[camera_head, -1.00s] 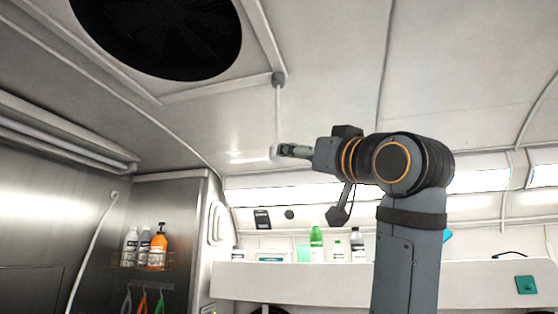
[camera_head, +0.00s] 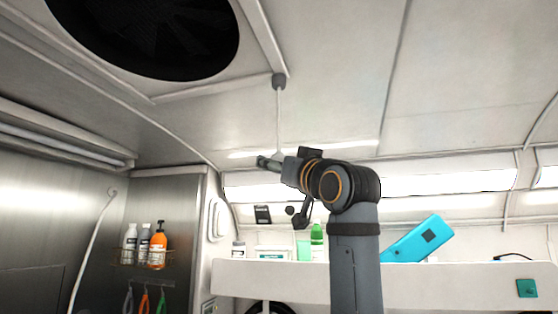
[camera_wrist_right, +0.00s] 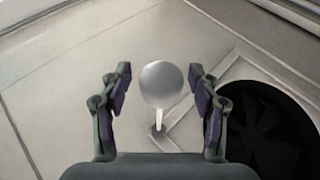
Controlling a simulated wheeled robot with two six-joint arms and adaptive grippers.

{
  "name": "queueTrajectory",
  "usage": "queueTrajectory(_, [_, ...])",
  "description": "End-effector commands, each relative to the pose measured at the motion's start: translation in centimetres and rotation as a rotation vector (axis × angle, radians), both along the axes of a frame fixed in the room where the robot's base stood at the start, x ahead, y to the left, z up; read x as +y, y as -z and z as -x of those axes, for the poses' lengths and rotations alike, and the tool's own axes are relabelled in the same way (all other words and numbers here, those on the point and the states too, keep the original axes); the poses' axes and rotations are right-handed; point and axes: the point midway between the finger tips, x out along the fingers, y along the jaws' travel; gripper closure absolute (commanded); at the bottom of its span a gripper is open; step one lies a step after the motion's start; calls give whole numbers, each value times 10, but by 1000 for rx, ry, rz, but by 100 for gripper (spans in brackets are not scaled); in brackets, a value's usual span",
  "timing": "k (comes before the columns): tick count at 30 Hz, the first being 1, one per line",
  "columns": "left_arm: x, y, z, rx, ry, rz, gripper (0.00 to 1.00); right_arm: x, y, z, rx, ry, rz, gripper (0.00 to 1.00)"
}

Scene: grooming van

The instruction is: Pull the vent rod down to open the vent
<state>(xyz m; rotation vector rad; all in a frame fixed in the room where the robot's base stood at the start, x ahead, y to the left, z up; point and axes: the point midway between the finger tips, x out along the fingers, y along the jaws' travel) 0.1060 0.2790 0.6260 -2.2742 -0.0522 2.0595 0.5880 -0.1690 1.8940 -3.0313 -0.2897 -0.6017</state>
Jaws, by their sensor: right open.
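The vent rod (camera_head: 280,122) is thin and white and hangs down from a grey mount (camera_head: 278,81) at the corner of the vent frame. In the right wrist view its round pale end knob (camera_wrist_right: 161,84) sits between the two fingers, with a gap on each side. The dark round vent (camera_head: 150,35) is in the ceiling, and its edge also shows in the right wrist view (camera_wrist_right: 268,128). My right gripper (camera_head: 263,162) is open at the rod's lower end; in the head view it largely hides the knob. My left gripper is out of view.
A shelf (camera_head: 450,278) below holds several bottles and a tilted blue box (camera_head: 418,238). A wire rack (camera_head: 143,258) with bottles hangs on the left wall. The air around the rod is clear.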

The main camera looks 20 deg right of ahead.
Motion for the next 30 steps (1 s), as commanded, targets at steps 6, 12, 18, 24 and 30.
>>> queueTrajectory(6, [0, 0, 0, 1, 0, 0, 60, 0, 0, 0, 0, 0, 0, 57])
queueTrajectory(12, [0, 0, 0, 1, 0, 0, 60, 0, 0, 0, 0, -1, 0, 85])
queueTrajectory(18, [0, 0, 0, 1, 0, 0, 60, 0, 0, 0, 0, -1, 0, 100])
queueTrajectory(24, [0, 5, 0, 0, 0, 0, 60, 0, 5, 0, 0, -1, 0, 100])
queueTrajectory(30, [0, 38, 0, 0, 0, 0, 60, 0, 40, 0, 1, -1, 1, 100])
